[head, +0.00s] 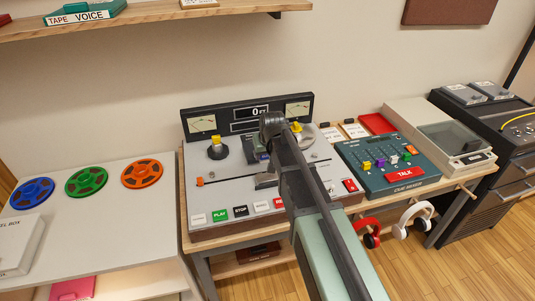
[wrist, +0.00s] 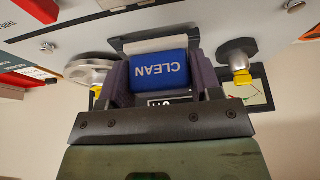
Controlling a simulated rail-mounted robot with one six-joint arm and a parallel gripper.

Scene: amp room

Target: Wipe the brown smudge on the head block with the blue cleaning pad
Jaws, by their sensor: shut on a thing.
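The blue cleaning pad (wrist: 160,73), marked CLEAN, sits between the dark fingers of my gripper (wrist: 161,66) in the wrist view. The fingers are shut on it from both sides. A pale strip shows along its far edge. The dark head block (wrist: 119,45) shows just beyond the pad, on the tape machine's deck (head: 222,180). I cannot tell whether pad and block touch. The brown smudge is not visible in either view. In the head view my arm covers much of the gripper and the middle of the deck.
Yellow-topped reel hubs (head: 216,148) stand on either side of the block; the right one carries a grey reel (wrist: 90,72). A meter panel (head: 250,114) rises behind. A cue mixer (head: 388,165) stands right. Coloured reels (head: 86,181) lie on the left table. A shelf (head: 150,15) hangs above.

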